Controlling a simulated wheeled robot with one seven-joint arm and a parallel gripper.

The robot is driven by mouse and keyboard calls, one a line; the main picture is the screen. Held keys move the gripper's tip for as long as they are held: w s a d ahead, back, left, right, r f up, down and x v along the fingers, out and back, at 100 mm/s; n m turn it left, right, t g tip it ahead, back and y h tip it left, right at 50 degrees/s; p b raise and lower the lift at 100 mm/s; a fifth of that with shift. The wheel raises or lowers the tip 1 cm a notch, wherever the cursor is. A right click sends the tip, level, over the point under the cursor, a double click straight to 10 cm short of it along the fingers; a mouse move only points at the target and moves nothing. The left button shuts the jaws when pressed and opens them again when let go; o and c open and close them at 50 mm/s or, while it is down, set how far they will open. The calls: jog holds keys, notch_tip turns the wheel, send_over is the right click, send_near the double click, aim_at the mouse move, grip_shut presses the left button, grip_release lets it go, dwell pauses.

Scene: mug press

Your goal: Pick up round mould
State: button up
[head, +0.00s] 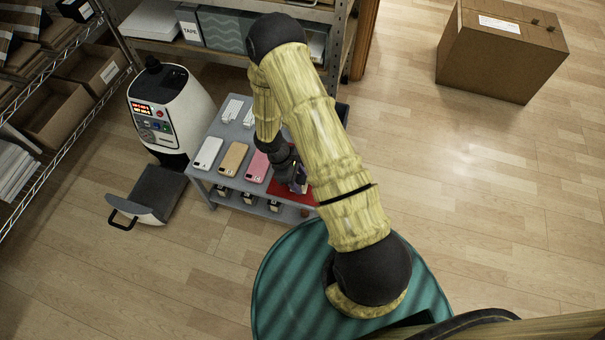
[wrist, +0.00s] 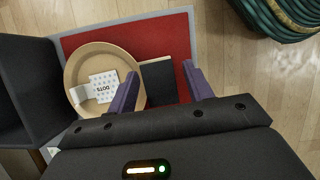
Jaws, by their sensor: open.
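I see no piece plainly marked as the round mould. A round tan dish (wrist: 76,57) lies on the red mat (wrist: 172,31) in the wrist view, holding a white dotted card (wrist: 103,85) lettered "DOTS". A flat black block (wrist: 158,82) lies just right of the dish. My gripper (wrist: 160,82) is open and empty. In the head view my gripper (head: 299,180) is over the red mat (head: 283,190); my arm hides much there.
White, tan and pink phone cases (head: 234,160) lie on the grey cart (head: 220,133), left of my gripper. A press machine (head: 170,105) stands left of the cart. Shelves (head: 70,75) border the left and back. A cardboard box (head: 500,50) stands right; floor between is clear.

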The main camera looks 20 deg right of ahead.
dwell(0.4)
jog(key=shift+s, duration=0.1)
grip_shut()
jog(key=shift+r, duration=0.15)
notch_tip(320, 180, up, 10)
jog(key=p, duration=0.3)
dwell(0.5)
